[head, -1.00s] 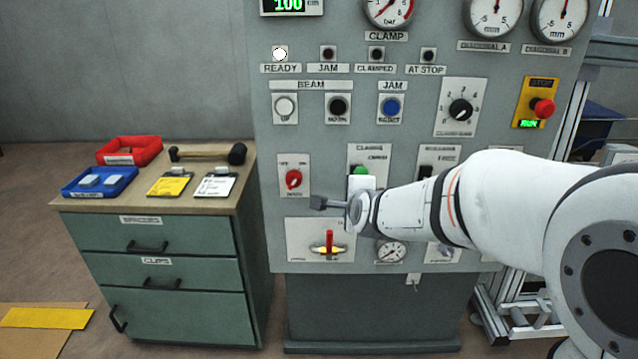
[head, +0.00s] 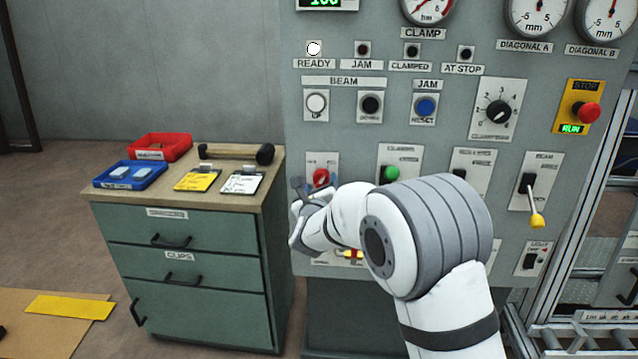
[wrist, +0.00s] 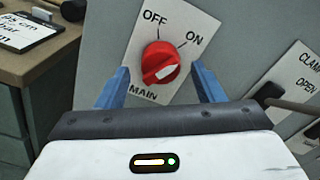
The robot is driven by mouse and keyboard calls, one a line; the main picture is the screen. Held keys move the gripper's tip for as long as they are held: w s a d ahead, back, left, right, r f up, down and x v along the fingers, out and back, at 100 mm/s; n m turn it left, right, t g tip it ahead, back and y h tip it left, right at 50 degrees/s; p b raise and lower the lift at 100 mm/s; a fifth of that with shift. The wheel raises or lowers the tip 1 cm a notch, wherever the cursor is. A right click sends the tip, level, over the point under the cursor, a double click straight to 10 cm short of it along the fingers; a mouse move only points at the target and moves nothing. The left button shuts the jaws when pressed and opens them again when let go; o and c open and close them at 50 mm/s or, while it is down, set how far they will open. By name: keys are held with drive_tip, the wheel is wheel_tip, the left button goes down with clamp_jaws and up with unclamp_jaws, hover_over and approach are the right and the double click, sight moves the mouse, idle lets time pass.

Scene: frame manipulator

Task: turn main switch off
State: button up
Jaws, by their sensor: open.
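The main switch is a red rotary knob (wrist: 160,60) on a white plate lettered OFF, ON and MAIN. Its white mark shows on the lower right part of the knob; I cannot tell its exact setting. In the head view the red knob (head: 321,177) shows just above my gripper, partly hidden by it. My gripper (wrist: 160,70) is open and empty, its blue fingers apart on either side of the knob in the picture. In the head view my gripper (head: 304,188) is close in front of the plate. Contact with the knob cannot be told.
A green button (head: 389,174) and a clamp switch (wrist: 268,92) sit to the right of the main switch. A red-and-yellow lever (head: 350,254) is below, partly hidden by my arm. A green drawer cabinet (head: 190,270) with trays stands left of the panel.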

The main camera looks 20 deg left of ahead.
drive_tip(key=shift+w+a, duration=0.1)
drive_tip(key=shift+w, duration=0.45)
drive_tip(key=shift+c, duration=0.2)
